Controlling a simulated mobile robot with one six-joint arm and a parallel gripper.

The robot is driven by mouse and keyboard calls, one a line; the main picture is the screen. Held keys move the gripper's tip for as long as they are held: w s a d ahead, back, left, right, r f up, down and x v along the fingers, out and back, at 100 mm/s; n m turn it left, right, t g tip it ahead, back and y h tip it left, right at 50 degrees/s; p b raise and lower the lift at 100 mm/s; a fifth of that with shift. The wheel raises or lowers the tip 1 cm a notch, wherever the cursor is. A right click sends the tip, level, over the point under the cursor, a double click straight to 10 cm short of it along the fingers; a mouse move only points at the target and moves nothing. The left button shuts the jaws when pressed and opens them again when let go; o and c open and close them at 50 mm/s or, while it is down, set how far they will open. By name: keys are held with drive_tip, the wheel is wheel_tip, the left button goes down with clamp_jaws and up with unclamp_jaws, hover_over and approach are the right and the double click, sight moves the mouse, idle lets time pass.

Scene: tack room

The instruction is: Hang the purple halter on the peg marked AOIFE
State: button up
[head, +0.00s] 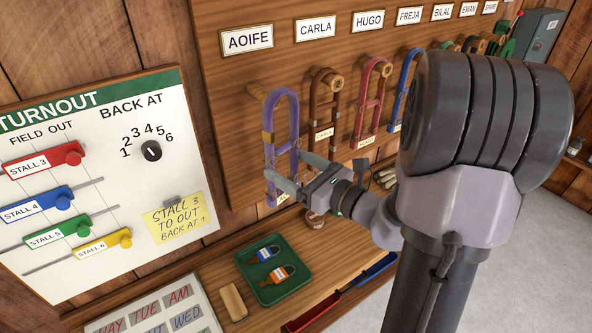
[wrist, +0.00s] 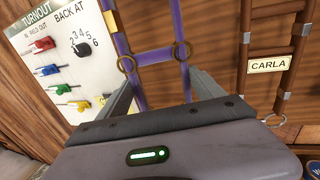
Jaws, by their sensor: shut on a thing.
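The purple halter (head: 293,120) hangs upright in my gripper (head: 286,166), in front of the board at the AOIFE place. My gripper is shut on its lower part; in the wrist view the purple straps (wrist: 152,57) with brass rings show between the fingers (wrist: 162,88). The AOIFE label (head: 248,40) is at the board's left end. The wooden peg (head: 256,91) below it reaches out toward the halter's top loop. Its tip is covered by the purple strap, so I cannot tell whether the loop is around it.
A brown halter (head: 313,110) hangs just right at CARLA, a red one (head: 360,104) at HUGO, a blue one (head: 401,87) at FREJA. The turnout board (head: 110,150) is at left.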

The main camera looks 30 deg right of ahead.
drive_tip(key=w+f, duration=0.1)
drive_tip(key=w, duration=0.6)
drive_tip(key=shift+a+f, duration=0.15)
drive_tip(key=shift+a, duration=0.05)
drive_tip(key=shift+s, duration=0.1)
idle(0.5)
drive_tip(key=o, duration=1.8)
